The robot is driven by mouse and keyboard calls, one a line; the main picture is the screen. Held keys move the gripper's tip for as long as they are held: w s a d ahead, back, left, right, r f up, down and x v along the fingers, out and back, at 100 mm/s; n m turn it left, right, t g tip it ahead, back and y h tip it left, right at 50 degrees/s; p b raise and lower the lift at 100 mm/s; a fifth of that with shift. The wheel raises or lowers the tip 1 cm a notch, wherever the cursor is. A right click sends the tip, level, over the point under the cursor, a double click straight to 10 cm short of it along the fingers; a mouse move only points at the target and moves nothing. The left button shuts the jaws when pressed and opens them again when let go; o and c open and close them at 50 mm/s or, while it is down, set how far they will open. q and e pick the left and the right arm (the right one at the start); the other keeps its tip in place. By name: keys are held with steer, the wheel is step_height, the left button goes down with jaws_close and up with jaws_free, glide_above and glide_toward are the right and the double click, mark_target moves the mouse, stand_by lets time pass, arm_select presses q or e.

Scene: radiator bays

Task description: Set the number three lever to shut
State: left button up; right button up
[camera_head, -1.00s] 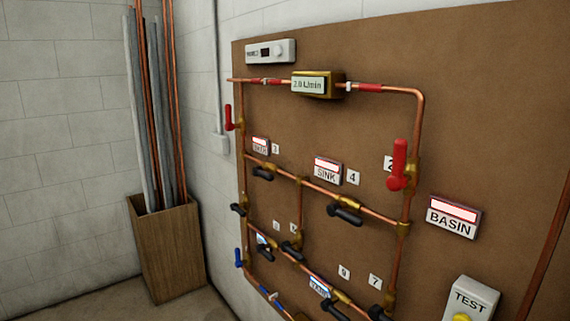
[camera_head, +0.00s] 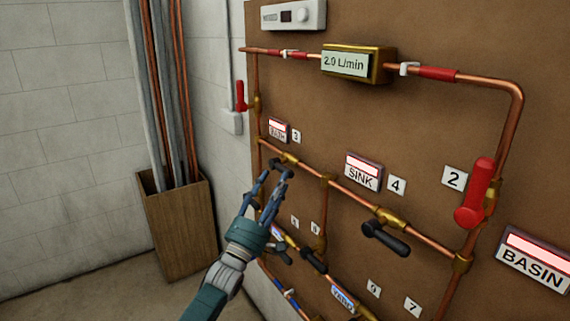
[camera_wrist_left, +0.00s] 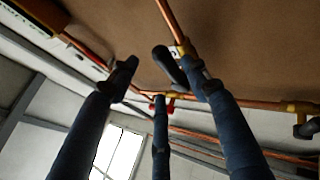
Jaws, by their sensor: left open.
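The tag with a 3 (camera_head: 296,136) sits beside a BATH label (camera_head: 278,130) on the brown board. Below it, a black lever (camera_head: 276,163) is on a brass valve (camera_head: 290,158) in the copper pipe. It appears to lie roughly along the pipe, but the fingers partly cover it. My left gripper (camera_head: 275,180) is open with its fingertips at this lever. In the left wrist view the black lever (camera_wrist_left: 164,64) shows between the spread fingers (camera_wrist_left: 160,75), closer to the right one. Contact cannot be told. My right gripper is not in view.
Other black levers are close by, one under the SINK label (camera_head: 363,172) and one lower (camera_head: 313,260). A red lever (camera_head: 478,190) sticks out at right, another (camera_head: 240,96) at left. A wooden bin (camera_head: 178,225) with pipes stands in the corner.

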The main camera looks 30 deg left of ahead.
mark_target(284, 167)
arm_select(q)
steer(key=p+x, duration=0.1)
steer(key=x, duration=0.2)
steer(key=shift+w+a, duration=0.2)
steer(key=shift+w, duration=0.15)
steer(key=shift+x, duration=0.95)
steer(key=shift+d, duration=0.1)
steer(key=shift+w+f, duration=0.1)
steer(key=c, duration=1.1)
jaws_close()
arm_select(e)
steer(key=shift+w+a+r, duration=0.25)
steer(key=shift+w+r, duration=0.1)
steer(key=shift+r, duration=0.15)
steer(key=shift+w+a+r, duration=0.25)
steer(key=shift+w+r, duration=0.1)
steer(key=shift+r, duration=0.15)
